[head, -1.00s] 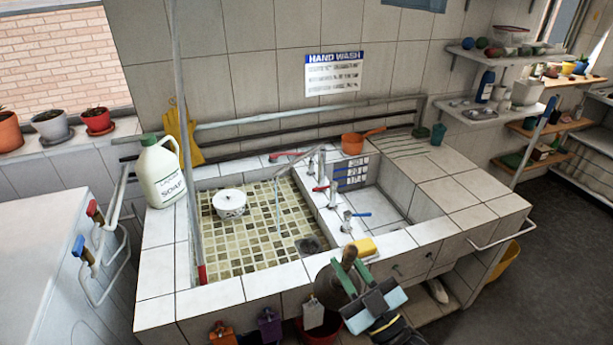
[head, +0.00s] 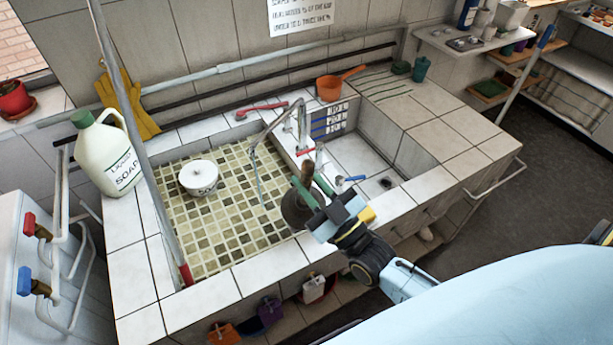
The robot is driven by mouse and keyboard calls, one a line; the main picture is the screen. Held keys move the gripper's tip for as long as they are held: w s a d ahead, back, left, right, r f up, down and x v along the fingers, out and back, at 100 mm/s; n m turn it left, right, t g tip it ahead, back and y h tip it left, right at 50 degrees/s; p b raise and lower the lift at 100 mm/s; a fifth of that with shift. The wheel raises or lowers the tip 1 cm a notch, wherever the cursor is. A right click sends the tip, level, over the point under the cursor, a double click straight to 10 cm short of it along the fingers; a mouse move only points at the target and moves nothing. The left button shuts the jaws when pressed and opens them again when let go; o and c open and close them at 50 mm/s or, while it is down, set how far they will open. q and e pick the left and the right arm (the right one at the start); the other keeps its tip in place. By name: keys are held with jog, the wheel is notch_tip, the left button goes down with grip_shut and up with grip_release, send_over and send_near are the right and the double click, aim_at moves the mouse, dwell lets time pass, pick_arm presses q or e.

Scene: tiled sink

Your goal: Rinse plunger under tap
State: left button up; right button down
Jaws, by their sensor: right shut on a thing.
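My right gripper (head: 315,190) is shut on the plunger, with its green fingers on either side of the handle. The plunger's dark cup (head: 296,212) faces down over the near right corner of the left, mosaic-floored basin. The wooden handle (head: 319,156) points up. The metal tap (head: 272,128) arches over the left basin. A thin bluish streak (head: 258,182) below its spout looks like running water. The plunger cup is to the right of and nearer than this streak, apart from it in the picture. The basin drain is hidden. My left gripper is not in view.
A white pot (head: 198,178) stands in the left basin (head: 222,235). A soap jug (head: 108,160) and an upright pole (head: 133,120) are at left. An orange saucepan (head: 330,88) sits behind the right basin. A yellow sponge (head: 367,214) lies on the front rim.

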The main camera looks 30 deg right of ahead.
jog(key=shift+w+a+f+b, duration=0.1)
jog(key=shift+w+a+b, duration=0.2)
jog(key=shift+w+b, duration=0.15)
jog(key=w+a+f+b, duration=0.2)
jog(key=w+a+b, duration=0.2)
jog(key=w, duration=0.7)
jog(key=shift+w+a+b, duration=0.2)
jog(key=shift+b, duration=1.05)
jog(key=shift+d+f, duration=0.1)
jog(key=shift+d, duration=0.1)
jog(key=shift+w+d, duration=0.2)
jog(key=shift+d, duration=0.2)
jog(key=shift+a, duration=0.2)
jog(key=shift+s+a, duration=0.25)
jog(key=shift+a, duration=0.15)
jog(key=shift+w+d, duration=0.1)
jog(key=shift+d, duration=0.05)
